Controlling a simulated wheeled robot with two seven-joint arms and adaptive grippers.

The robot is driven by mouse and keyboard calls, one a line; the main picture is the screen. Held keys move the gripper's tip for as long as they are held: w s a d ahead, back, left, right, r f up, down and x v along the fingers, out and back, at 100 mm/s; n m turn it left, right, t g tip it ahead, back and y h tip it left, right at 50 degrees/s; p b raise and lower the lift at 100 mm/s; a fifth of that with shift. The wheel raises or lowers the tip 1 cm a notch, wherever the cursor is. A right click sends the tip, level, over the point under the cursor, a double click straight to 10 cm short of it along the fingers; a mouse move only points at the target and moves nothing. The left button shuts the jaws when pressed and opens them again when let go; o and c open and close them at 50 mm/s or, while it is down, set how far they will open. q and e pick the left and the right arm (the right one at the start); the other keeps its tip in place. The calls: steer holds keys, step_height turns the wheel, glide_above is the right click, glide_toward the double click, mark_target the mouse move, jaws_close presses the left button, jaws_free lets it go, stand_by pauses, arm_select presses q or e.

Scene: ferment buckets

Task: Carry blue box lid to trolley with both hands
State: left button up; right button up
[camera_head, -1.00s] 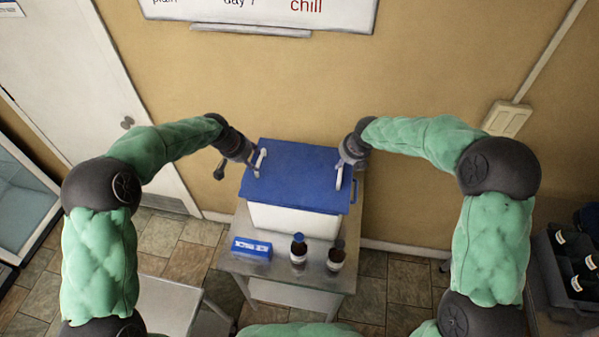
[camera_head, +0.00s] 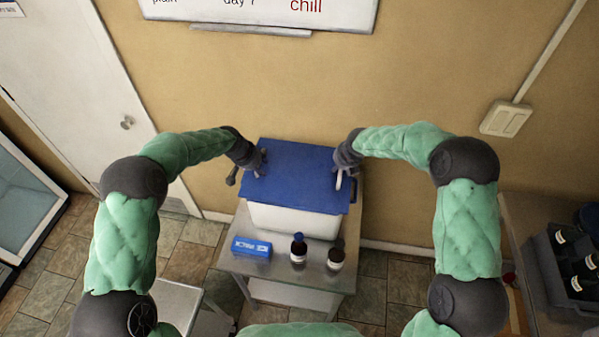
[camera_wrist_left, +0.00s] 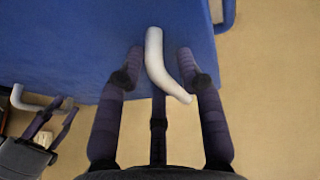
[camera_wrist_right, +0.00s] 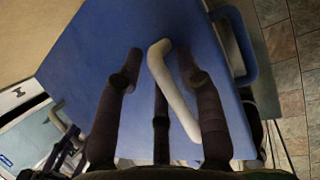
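The blue box lid (camera_head: 297,178) lies on a white box (camera_head: 292,219) on a metal table. It has a pale handle near its left and right edges. My left gripper (camera_head: 259,162) is at the left handle; in the left wrist view its open fingers (camera_wrist_left: 161,65) stand on either side of the pale left handle (camera_wrist_left: 161,62), with gaps. My right gripper (camera_head: 342,172) is at the right handle; in the right wrist view its open fingers (camera_wrist_right: 160,72) stand on either side of the pale right handle (camera_wrist_right: 173,88), apart from it. No trolley can be made out for certain.
On the table's (camera_head: 286,271) front part stand a blue small box (camera_head: 251,246) and two dark bottles (camera_head: 298,248) (camera_head: 336,255). A grey surface (camera_head: 178,304) is at lower left. A dark crate of bottles (camera_head: 573,262) sits at right. The wall is close behind.

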arm_select(q)
jaws_close()
arm_select(e)
jaws_close()
arm_select(q)
steer(key=shift+r, duration=0.15)
arm_select(e)
steer(key=shift+r, duration=0.15)
